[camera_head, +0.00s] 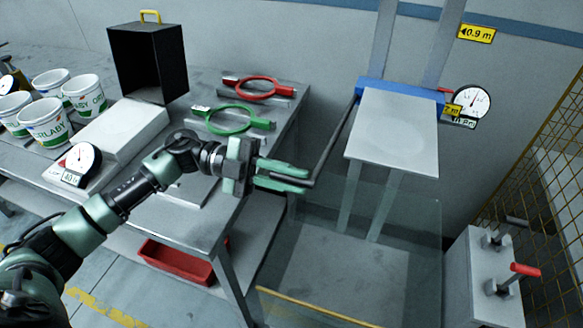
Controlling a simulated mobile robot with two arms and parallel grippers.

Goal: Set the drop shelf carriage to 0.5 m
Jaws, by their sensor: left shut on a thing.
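The drop shelf carriage is a blue crossbar (400,92) with a pale grey shelf plate (395,135), on two upright rails (436,45) at the wall. A dark bar handle (334,138) runs from the carriage's left end down toward me. My left gripper (300,179), with green fingers, is shut on the lower end of this handle. A yellow label (477,34) reading 0.9 m is on the wall above the carriage. A second yellow label (452,110), partly hidden, sits beside the carriage. My right gripper is out of view.
A grey table (211,185) at left holds white buckets (45,122), a black box (147,61), red (257,85) and green (235,119) ring tools and a scale. A dial (471,102) hangs right of the carriage. Clear panels enclose the space below. A grey box (480,280) with levers stands right.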

